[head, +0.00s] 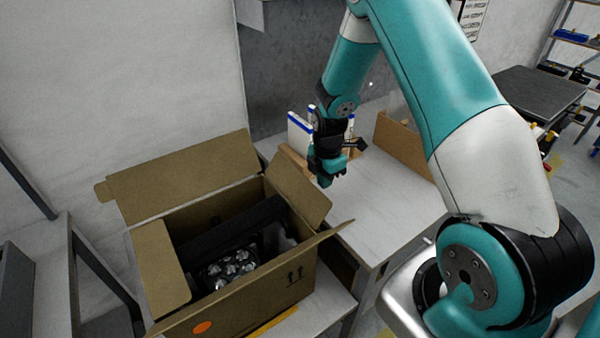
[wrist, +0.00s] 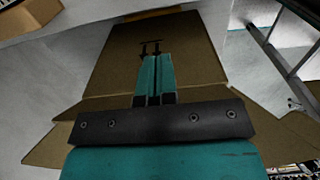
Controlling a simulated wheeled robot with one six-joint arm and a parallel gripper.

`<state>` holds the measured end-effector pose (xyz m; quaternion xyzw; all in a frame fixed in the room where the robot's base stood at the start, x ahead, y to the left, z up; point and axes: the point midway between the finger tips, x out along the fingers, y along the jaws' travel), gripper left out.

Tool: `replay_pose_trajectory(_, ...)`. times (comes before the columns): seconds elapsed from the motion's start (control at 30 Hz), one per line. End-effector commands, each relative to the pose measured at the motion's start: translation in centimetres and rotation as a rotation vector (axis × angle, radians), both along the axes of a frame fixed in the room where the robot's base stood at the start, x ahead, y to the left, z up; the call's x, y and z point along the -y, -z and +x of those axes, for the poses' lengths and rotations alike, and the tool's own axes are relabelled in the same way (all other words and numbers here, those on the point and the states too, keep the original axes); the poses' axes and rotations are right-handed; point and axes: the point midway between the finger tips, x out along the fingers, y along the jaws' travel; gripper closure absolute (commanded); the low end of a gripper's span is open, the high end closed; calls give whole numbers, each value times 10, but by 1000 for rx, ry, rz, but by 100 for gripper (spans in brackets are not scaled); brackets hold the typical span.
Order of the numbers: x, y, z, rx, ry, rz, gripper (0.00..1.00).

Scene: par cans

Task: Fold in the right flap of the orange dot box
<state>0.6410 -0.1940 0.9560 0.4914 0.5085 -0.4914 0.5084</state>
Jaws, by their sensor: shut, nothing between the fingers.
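The orange dot box (head: 290,283) is an open brown carton with an orange dot (head: 202,327) low on its near side. Its right flap (head: 300,202) stands up, angled, at the right end. The left flap (head: 163,268) leans over the opening, and the far flap (head: 185,177) and near flap (head: 255,285) spread outward. My gripper (head: 325,181) is shut and empty, just beyond the right flap's upper edge; I cannot tell if they touch. In the wrist view the shut fingers (wrist: 154,62) lie in front of brown cardboard (wrist: 195,55) with printed arrows.
Dark equipment with round clear lenses (head: 232,268) lies inside the box. A white table (head: 395,205) extends to the right, with blue-and-white items (head: 299,133) and another brown cardboard box (head: 405,145) on it. The table's middle is clear.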

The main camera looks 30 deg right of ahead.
Motion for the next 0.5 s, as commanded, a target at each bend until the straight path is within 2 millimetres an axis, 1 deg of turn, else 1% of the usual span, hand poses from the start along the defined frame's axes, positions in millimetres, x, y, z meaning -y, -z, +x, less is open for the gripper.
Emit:
replay_pose_trajectory(0.17,-3,0,0,0,-1,0,100)
replay_pose_trajectory(0.5,-29,-1,-1,1,-3,0,100)
